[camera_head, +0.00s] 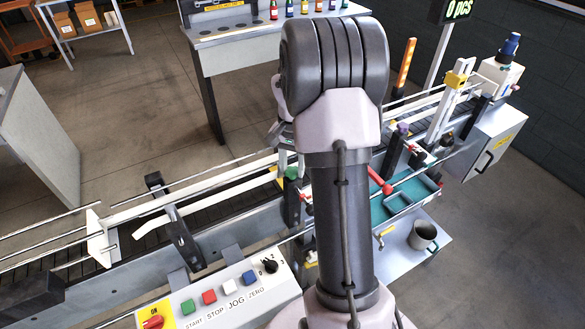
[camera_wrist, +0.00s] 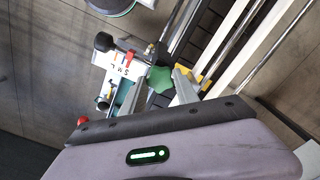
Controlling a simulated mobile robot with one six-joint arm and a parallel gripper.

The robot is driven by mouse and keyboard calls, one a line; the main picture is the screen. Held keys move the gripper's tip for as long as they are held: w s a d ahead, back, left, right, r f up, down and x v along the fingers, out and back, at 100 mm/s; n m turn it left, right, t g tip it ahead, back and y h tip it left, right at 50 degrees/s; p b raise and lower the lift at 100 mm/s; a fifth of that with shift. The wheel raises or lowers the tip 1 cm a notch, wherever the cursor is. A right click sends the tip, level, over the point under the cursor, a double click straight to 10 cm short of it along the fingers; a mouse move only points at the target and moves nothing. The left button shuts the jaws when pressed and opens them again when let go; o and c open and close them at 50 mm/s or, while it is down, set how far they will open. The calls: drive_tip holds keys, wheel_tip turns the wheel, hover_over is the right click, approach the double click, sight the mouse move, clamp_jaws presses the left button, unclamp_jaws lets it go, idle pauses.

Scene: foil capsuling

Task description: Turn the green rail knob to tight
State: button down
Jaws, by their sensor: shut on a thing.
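The green rail knob (camera_head: 291,173) sits beside the conveyor's guide rails, just left of my arm in the head view. In the wrist view the lobed green knob (camera_wrist: 159,79) lies between my two grey fingers. My gripper (camera_wrist: 161,83) is shut on it, one finger on each side. In the head view my gripper (camera_head: 291,163) shows only in part, because my arm hides most of it. A small white scale plate with coloured marks (camera_wrist: 122,66) stands next to the knob in the wrist view. Whether the knob is tight cannot be told.
White guide rails (camera_head: 200,192) run along the conveyor. A control panel (camera_head: 235,305) with coloured buttons is at the front. A teal tray (camera_head: 412,196) and a mug (camera_head: 422,236) are right of my arm. A workbench (camera_head: 235,34) stands behind, with open floor left of it.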

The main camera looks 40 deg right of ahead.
sight(292, 170)
drive_tip(key=m+b, duration=0.1)
drive_tip(key=m, duration=0.3)
drive_tip(key=shift+m+b, duration=0.7)
drive_tip(key=shift+m, duration=1.1)
drive_tip(key=c, duration=0.9)
unclamp_jaws()
wheel_tip(292, 170, up, 18)
drive_tip(key=p, duration=0.4)
drive_tip(key=shift+f+p, duration=0.25)
drive_tip(key=shift+p, duration=0.15)
